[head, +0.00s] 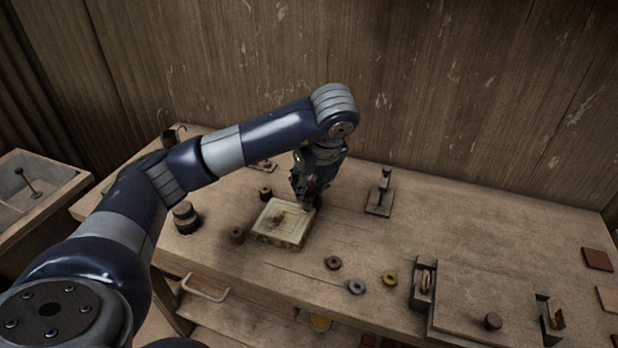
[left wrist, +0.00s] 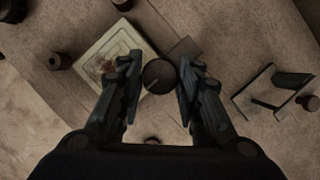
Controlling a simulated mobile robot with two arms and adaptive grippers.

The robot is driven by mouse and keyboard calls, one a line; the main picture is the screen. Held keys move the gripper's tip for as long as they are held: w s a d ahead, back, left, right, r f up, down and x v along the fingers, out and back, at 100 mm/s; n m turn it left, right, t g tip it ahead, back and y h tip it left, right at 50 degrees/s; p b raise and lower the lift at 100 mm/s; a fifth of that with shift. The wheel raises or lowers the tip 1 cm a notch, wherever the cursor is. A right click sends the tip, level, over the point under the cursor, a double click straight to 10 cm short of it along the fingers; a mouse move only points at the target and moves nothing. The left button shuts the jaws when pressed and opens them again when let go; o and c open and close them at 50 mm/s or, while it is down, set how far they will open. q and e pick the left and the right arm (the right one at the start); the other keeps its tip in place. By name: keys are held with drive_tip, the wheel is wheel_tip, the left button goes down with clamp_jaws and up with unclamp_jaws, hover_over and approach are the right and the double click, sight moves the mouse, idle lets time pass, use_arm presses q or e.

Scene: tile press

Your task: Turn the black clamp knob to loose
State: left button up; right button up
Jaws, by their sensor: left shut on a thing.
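The black clamp knob (left wrist: 159,75) is round and dark with a pale line on its top, seen from above in the left wrist view. My left gripper (left wrist: 160,78) is shut on it, one finger at each side. In the head view my left gripper (head: 308,202) points down at the back right corner of a square cream block (head: 270,238). The knob is hard to make out there behind the fingers. The block, with a dark stain on its top, also shows in the left wrist view (left wrist: 88,50), left of the knob. My right gripper is not in view.
A small dark stand (head: 380,205) is right of the gripper. Several small rings lie in front, including a yellow one (head: 390,279). A dark stacked pot (head: 186,218) stands left, and a wooden fixture (head: 490,285) at front right. The back right of the table is clear.

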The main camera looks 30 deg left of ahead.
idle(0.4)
use_arm(q)
drive_tip(key=o, duration=1)
drive_tip(key=shift+v, duration=0.8)
drive_tip(key=v, duration=1)
drive_tip(key=shift+r, duration=0.15)
drive_tip(key=shift+d, duration=0.1)
drive_tip(key=shift+s, duration=0.1)
